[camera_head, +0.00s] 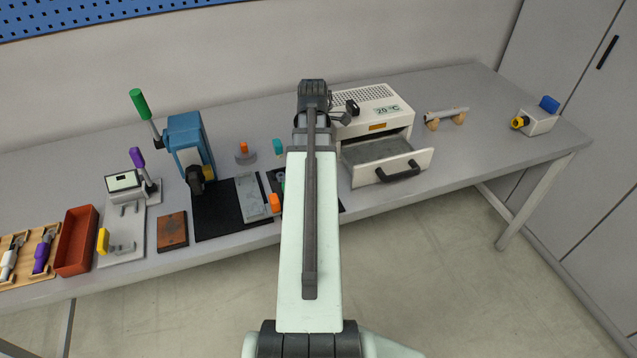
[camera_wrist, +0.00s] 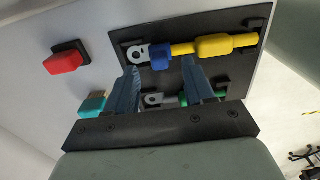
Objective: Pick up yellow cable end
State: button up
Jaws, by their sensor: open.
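In the wrist view the yellow cable end (camera_wrist: 214,46) lies on a black board (camera_wrist: 262,22). It has a yellow cable and sleeve, a blue collar (camera_wrist: 160,56) and a grey metal lug with a hole at its left end. I cannot tell the height gap. In the head view my arm hides the cable end and the fingers.
A second lug with a green part (camera_wrist: 183,99) shows between the fingers. A red block (camera_wrist: 64,62) and a teal block (camera_wrist: 92,104) are left of the board. An open drawer (camera_head: 415,160) stands right of my arm; a blue press (camera_head: 190,140) stands left.

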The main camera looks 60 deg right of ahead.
jog(key=shift+f, duration=1.15)
jog(key=shift+c, duration=0.3)
grip_shut()
